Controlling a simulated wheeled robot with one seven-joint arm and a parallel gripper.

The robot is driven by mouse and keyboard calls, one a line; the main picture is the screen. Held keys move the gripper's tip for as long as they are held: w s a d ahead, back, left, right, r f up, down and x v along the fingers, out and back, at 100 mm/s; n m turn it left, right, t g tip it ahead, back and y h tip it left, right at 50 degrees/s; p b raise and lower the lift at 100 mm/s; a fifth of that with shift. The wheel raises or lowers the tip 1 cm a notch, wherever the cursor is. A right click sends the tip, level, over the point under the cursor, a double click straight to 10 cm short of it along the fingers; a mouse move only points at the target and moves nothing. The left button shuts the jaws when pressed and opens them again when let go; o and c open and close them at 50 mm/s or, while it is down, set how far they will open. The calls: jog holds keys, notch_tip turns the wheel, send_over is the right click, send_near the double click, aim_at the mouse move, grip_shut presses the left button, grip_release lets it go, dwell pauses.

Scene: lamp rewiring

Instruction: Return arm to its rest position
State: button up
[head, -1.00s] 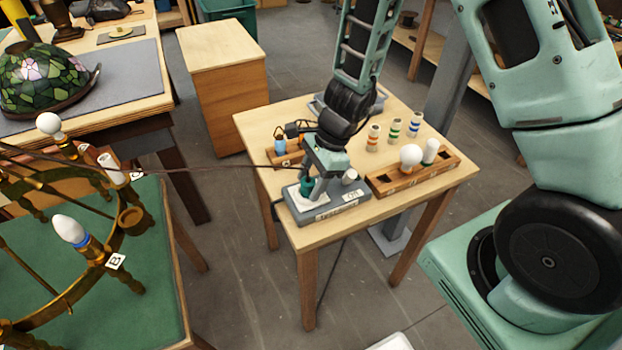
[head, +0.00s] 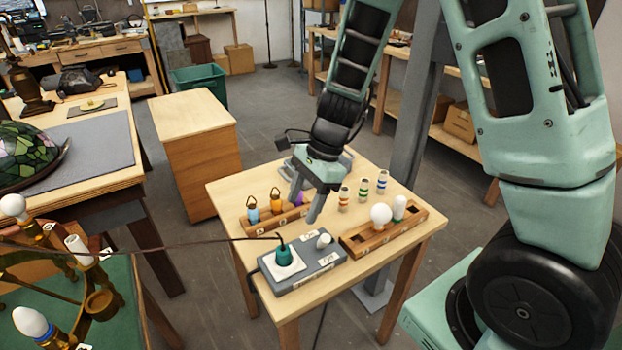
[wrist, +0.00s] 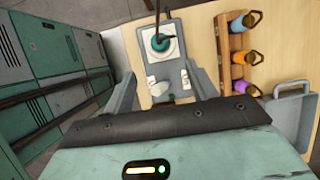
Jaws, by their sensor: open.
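My gripper (head: 305,206) is open and empty above the small wooden table (head: 225,196), behind the grey switch box (head: 327,262). In the wrist view its two fingers (wrist: 165,88) stand apart with the switch box (wrist: 165,70) beyond them. A teal plug (head: 284,256) with a dark cord sits on the box's white socket, and the cord runs left to the brass lamp frame. My arm comes down from the top of the head view, bent at the wrist.
A wooden rack with coloured holders (head: 253,216) stands left of my gripper. Another rack (head: 352,243) holds white bulbs (head: 381,214) at right, with several striped cylinders (head: 362,192) behind. A grey tray (wrist: 290,118) lies nearby. The brass chandelier (head: 102,302) stands at left.

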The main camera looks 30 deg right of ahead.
jog(key=shift+v, duration=2.25)
jog(key=s+a+r+n+h, duration=0.1)
jog(key=s+a+n+h, duration=0.1)
jog(key=s+a+n, duration=0.4)
jog(key=s+a+r+n+h+b, duration=0.1)
jog(key=s+a+n, duration=0.6)
jog(key=s+n, duration=0.7)
jog(key=r+n+h, duration=0.1)
jog(key=n, duration=0.4)
jog(key=shift+a+r+n, duration=0.35)
jog(key=shift+n, duration=0.05)
